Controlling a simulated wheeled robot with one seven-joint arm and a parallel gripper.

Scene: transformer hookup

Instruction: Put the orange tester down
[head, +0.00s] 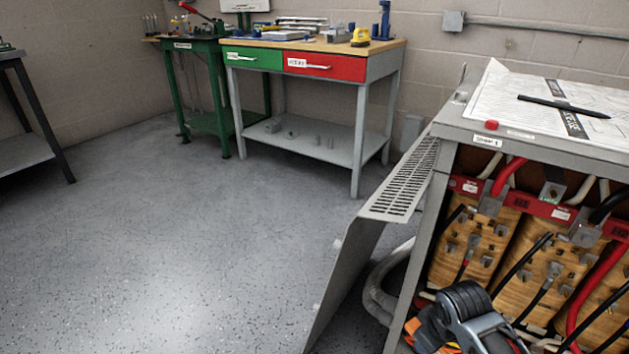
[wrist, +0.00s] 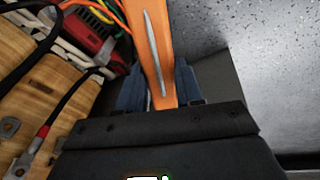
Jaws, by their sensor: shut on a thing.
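The orange tester (wrist: 150,25) is a long orange body with a silver strip along it in the wrist view. My gripper (wrist: 160,85) is shut on it, one blue finger on each side. The tester's far end runs out of the top of that view. In the head view, my gripper is low at the bottom right, in front of the open transformer cabinet (head: 405,280). A bit of orange (head: 413,328) shows beside my dark wrist there; most of the tester is hidden or out of frame. I cannot tell whether it touches anything beneath.
Wooden-faced coils (head: 470,240) with red and black cables fill the cabinet; a perforated panel (head: 400,185) leans out at its left. A drawing sheet (head: 530,95) and black pen (head: 563,106) lie on top. A workbench (head: 385,48) stands behind. The floor at left is clear.

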